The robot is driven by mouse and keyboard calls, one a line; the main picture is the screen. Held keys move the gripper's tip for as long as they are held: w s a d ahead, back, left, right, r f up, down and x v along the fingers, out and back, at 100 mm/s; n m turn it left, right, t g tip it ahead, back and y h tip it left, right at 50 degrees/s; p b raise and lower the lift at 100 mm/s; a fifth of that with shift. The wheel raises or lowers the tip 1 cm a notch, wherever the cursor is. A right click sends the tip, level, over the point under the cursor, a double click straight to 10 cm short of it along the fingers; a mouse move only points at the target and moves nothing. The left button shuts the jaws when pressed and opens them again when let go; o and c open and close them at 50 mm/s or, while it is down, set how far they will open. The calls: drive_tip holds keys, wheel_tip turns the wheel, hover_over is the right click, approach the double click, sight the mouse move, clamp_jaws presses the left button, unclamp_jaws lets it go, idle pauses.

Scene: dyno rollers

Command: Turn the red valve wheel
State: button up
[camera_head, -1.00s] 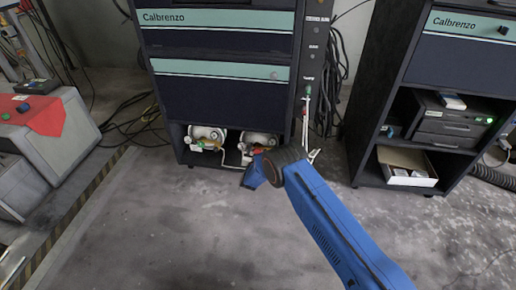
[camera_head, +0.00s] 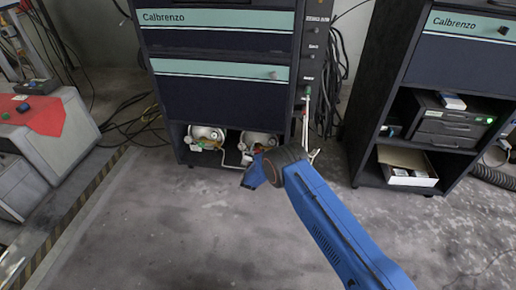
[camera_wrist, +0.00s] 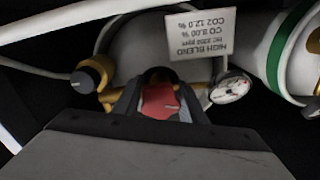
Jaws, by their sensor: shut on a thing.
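The red valve wheel (camera_wrist: 160,102) shows in the middle of the wrist view, low on the front of a white gas cylinder (camera_wrist: 142,45). My gripper (camera_wrist: 159,82) is shut on the wheel, with one dark finger on each side. The wheel is partly hidden by the fingers, so how far it is turned cannot be told. In the head view my blue arm reaches to the open bottom bay of the middle cabinet (camera_head: 225,95), and the wheel and fingertips are hidden behind my wrist.
A tag (camera_wrist: 203,40) reading "HIGH BLEND" hangs by the wheel. A pressure gauge (camera_wrist: 231,87) is close on its right, a black knob (camera_wrist: 90,76) on its left. Bare floor (camera_head: 170,230) lies in front.

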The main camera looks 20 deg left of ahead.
drive_tip(key=m, duration=1.4)
drive_tip(key=shift+d+f, duration=0.1)
drive_tip(key=shift+m, duration=0.4)
drive_tip(key=o, duration=1.1)
drive_tip(key=shift+c, duration=0.2)
drive_tip(key=shift+s, duration=0.1)
drive_tip(key=v, duration=1.7)
drive_tip(key=shift+s+d, duration=0.1)
drive_tip(key=shift+s, duration=0.05)
